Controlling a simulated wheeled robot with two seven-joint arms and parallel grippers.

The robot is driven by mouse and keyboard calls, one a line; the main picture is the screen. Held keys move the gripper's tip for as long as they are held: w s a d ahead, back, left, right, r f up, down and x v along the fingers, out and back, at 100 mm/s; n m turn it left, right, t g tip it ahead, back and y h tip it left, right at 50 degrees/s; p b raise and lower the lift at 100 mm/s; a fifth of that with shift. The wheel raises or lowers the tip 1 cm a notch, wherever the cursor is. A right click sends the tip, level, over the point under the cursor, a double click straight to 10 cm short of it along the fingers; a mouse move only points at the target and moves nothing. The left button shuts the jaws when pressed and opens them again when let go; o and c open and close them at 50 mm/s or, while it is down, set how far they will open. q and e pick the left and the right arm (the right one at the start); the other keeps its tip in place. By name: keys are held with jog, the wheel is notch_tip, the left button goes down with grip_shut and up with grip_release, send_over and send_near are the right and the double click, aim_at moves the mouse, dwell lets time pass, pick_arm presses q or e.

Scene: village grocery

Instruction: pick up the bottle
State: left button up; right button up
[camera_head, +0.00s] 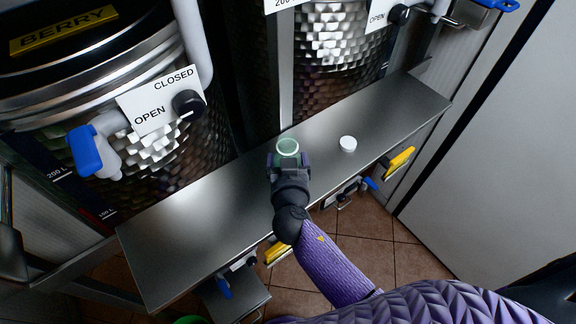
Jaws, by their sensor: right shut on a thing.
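The bottle (287,147) shows as a pale green, round-mouthed top at the middle of the steel shelf (215,215). My right gripper (288,161) is shut on it from the front side. The gripper and wrist hide the bottle's lower part, so I cannot tell whether it touches the shelf. My right arm, in a purple sleeve, reaches up from the bottom right. My left gripper is not in view.
A white cap (348,144) sits on the shelf to the right of the bottle. Behind stand steel tanks, the left one with a blue-handled tap (88,150) over the shelf. Yellow-handled fittings (400,160) hang at the shelf's front edge. The shelf's left part is clear.

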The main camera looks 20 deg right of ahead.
jog(key=shift+s+f, duration=0.1)
jog(key=shift+f, duration=0.05)
jog(key=c, duration=0.4)
